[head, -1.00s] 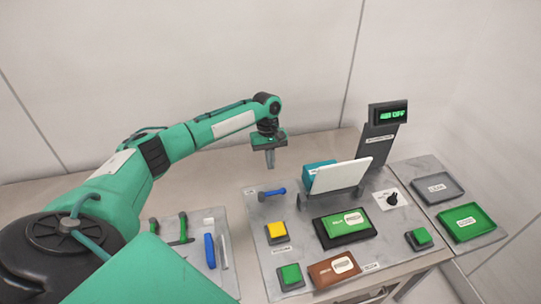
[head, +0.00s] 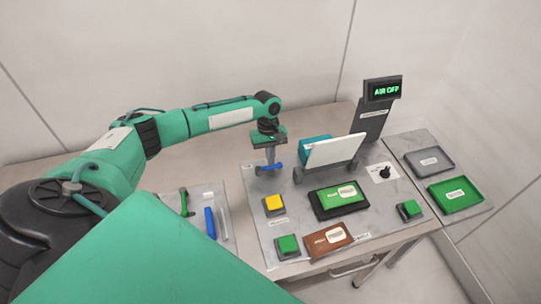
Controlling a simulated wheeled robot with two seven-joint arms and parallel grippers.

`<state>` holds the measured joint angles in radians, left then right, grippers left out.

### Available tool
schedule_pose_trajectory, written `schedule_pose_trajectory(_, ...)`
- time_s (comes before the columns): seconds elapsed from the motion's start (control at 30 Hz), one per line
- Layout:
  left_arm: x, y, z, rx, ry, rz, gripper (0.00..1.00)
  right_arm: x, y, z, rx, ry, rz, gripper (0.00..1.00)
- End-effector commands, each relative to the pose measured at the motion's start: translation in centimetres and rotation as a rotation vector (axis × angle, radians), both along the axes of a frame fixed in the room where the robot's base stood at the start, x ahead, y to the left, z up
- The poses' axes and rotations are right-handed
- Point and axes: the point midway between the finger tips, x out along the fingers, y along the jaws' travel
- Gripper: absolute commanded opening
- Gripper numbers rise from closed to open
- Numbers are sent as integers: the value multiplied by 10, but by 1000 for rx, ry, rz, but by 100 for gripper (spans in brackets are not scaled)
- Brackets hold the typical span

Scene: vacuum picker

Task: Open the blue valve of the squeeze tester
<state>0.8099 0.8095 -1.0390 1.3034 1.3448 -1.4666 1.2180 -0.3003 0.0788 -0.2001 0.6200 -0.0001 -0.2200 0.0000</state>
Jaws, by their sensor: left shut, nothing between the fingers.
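The blue valve lever (head: 277,167) is at the back left of the grey tester panel (head: 263,205). Its handle lies roughly crosswise, pointing right, and is partly hidden by my gripper. My left gripper (head: 270,157) points down right at the valve, its fingers shut with nothing held. I cannot tell whether the fingers touch the lever. The display (head: 383,90) on the dark post reads "AIR OFF" in green. My right gripper is not in view.
A tilted white plate (head: 335,151) and a teal box (head: 313,147) stand right of the valve. Tools lie on the left mat (head: 192,194).

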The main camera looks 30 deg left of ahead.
Motion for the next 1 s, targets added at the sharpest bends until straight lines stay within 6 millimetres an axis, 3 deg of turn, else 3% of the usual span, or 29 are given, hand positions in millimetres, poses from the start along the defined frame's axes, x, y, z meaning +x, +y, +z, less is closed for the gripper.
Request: schedule_pose_trajectory(1.0, -9, -2, 3, -2, 2, -183, 0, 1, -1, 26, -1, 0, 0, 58)
